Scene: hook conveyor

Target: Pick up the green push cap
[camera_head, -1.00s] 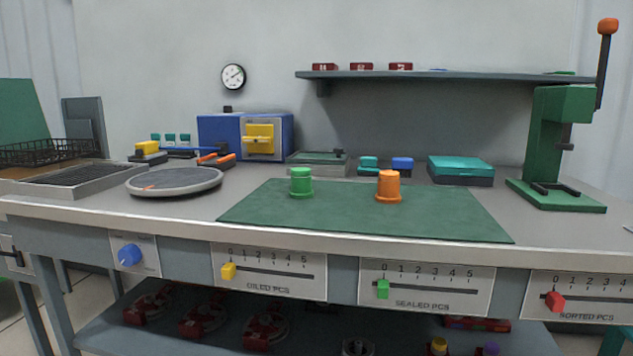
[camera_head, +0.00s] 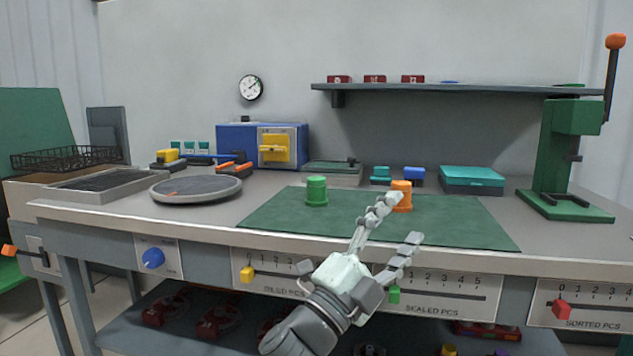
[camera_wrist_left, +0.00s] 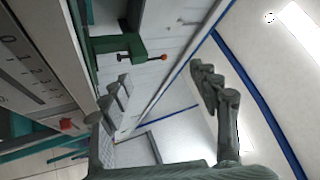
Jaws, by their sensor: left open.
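The green push cap (camera_head: 316,191) stands upright on the left part of the green mat (camera_head: 270,215) in the head view. An orange push cap (camera_head: 402,196) stands to its right, partly hidden by a finger of my left gripper. My left gripper (camera_head: 399,220) is open and empty, in front of the bench's front edge, right of and nearer than the green cap. In the left wrist view its two spread fingers (camera_wrist_left: 165,85) have nothing between them, and no cap shows there. My right gripper is not in view.
A round grey turntable (camera_head: 196,188) and a tray (camera_head: 95,187) are left of the mat. A green lever press (camera_head: 566,160) stands at the right, with a teal box (camera_head: 472,178) behind the mat. Labelled sliders line the bench front.

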